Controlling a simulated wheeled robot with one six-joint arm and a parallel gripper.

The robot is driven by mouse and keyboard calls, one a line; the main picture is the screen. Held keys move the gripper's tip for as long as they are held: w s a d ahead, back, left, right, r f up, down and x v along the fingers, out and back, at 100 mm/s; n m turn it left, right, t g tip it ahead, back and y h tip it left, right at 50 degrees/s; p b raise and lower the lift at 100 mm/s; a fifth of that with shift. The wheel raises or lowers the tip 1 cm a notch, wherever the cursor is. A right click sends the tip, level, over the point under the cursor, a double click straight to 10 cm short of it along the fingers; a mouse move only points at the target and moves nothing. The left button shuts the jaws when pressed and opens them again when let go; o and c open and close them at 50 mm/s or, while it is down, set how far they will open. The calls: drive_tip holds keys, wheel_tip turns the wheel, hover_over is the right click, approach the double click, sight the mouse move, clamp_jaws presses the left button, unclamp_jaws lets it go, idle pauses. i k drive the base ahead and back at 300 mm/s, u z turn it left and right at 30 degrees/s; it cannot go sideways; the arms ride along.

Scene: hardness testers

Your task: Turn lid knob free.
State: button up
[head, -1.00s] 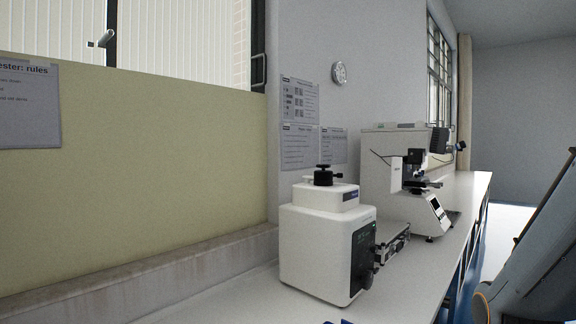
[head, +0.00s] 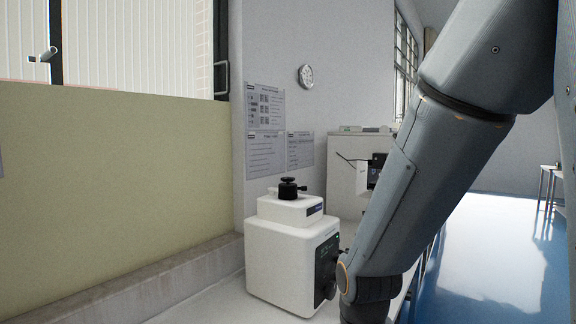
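The lid knob (head: 288,188) is black and round. The tester stands on the bench in the middle of the head view. My arm comes down from the upper right and passes in front of the tester's right side, hiding part of its dark front panel (head: 326,257). My gripper is not in the picture; the arm runs out at the bottom edge.
A second, larger machine (head: 345,150) stands behind on the bench, mostly hidden by my arm. A wall with notices (head: 266,107) and a ledge (head: 130,279) lie to the left. Blue floor (head: 490,250) is open at the right.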

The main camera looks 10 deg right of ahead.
sight(287, 179)
drive_tip(key=z, duration=2)
drive_tip(key=i, duration=1.5)
drive_tip(key=u, duration=2.85)
